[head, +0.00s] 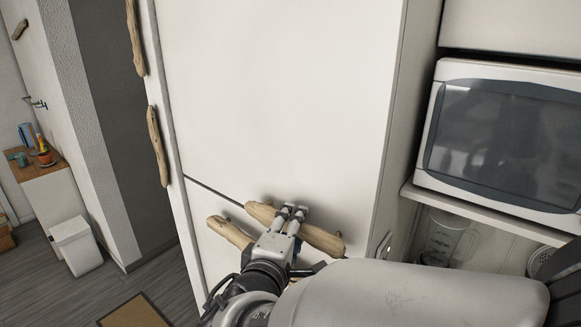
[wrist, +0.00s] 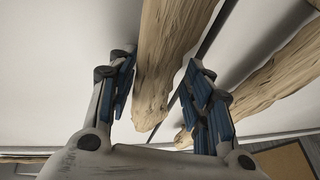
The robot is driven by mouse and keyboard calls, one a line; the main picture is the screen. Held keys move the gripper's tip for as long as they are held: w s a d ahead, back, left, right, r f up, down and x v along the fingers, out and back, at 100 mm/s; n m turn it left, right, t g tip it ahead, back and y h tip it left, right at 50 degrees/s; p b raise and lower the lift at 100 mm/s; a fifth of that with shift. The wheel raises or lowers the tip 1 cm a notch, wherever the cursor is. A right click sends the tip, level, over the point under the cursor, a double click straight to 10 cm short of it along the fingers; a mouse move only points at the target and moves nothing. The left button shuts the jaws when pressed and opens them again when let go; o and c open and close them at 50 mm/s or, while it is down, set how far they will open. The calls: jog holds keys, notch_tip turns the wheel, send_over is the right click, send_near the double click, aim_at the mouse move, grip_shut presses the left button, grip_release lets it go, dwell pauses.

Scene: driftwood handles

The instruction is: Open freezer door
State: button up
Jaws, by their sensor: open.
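A tall white cabinet front (head: 280,90) holds two doors, split by a dark seam (head: 212,190). One driftwood handle (head: 322,239) lies along the upper door just above the seam. A second driftwood handle (head: 228,232) is on the lower door, below the seam. I cannot tell which door is the freezer's. My gripper (head: 293,211) is open at the upper handle. In the wrist view, my open fingers (wrist: 160,72) stand on either side of the upper handle (wrist: 172,45). The lower handle (wrist: 262,82) lies to the right, outside the fingers.
A microwave (head: 505,140) sits on a shelf to the right, with a glass jar (head: 443,238) below it. Grey floor (head: 60,295) is open at left, with a white bin (head: 76,245) and a brown mat (head: 135,312).

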jog(key=shift+s, duration=0.1)
jog(key=shift+c, duration=0.3)
jog(key=shift+c, duration=0.8)
grip_shut()
